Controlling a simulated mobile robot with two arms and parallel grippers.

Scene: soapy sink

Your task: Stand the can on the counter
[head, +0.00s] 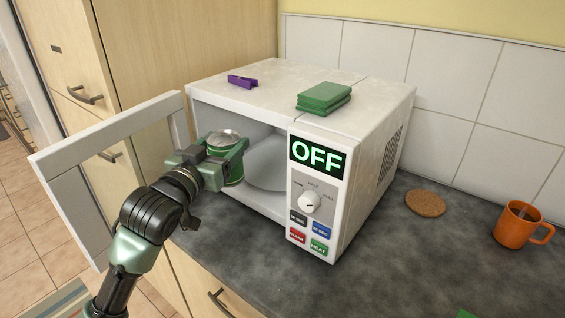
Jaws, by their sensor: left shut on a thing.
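A green can (224,139) with a silver top is at the open front of the white microwave, upright or nearly so. My left gripper (230,154) is shut on the can, with its fingers around the can's sides. The lower part of the can is partly hidden by the gripper. I cannot tell whether it touches the microwave floor. The dark grey counter (390,255) lies under and around the microwave. My right gripper is not in view.
The microwave (342,228) reads OFF, and its door (60,163) stands open to the left. A purple clip (242,81) and green sponges (323,97) lie on top. A cork coaster (425,203) and an orange mug (517,228) are at the right. The front counter is mostly clear.

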